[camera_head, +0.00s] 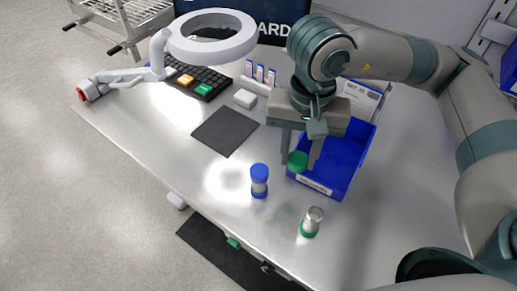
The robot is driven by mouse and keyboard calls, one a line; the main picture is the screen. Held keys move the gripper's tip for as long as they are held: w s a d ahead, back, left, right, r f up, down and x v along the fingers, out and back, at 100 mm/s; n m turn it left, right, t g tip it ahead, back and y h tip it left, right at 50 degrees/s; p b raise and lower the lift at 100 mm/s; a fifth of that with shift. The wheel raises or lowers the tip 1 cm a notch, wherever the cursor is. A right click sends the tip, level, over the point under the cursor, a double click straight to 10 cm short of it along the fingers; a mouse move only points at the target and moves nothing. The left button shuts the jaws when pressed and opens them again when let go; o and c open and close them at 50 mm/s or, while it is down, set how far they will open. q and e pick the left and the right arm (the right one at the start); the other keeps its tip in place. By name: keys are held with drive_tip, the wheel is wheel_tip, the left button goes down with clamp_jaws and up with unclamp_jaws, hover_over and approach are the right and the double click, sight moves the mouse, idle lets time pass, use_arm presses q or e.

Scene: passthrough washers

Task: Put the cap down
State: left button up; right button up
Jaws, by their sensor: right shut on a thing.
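A green cap (297,161) is held between the fingers of my right gripper (301,160), above the front left part of the blue bin (340,174). The gripper points down and is shut on the cap. A metal cylinder with a green base (311,222) stands on the table in front of the bin, its top without a cap. A second cylinder with a blue top and blue base (259,181) stands to the left of the bin. My left gripper is not in view.
A dark square mat (225,131) lies on the metal table (165,125). A white ring lamp (212,36), a keyboard (196,80), a small white box (245,98) and a rack of small vials (259,76) are behind. The table's left front is clear.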

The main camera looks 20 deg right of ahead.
drive_tip(key=shift+s+r, duration=0.1)
drive_tip(key=shift+s, duration=0.15)
drive_tip(key=shift+w+a, duration=0.1)
drive_tip(key=shift+w, duration=0.2)
drive_tip(key=w+a+f+p, duration=0.1)
drive_tip(key=w+f, duration=0.1)
drive_tip(key=w, duration=0.1)
drive_tip(key=w+a+f+p, duration=0.1)
drive_tip(key=w+f+p, duration=0.1)
drive_tip(key=w, duration=0.1)
drive_tip(key=w+a+f+p, duration=0.1)
drive_tip(key=w+f, duration=0.1)
drive_tip(key=w, duration=0.1)
drive_tip(key=shift+w+a+f+p, duration=0.15)
drive_tip(key=shift+w+a+p, duration=0.15)
drive_tip(key=shift+a+p, duration=0.05)
drive_tip(key=shift+w+a+f, duration=0.15)
drive_tip(key=shift+w+f, duration=0.25)
drive_tip(key=shift+w, duration=0.05)
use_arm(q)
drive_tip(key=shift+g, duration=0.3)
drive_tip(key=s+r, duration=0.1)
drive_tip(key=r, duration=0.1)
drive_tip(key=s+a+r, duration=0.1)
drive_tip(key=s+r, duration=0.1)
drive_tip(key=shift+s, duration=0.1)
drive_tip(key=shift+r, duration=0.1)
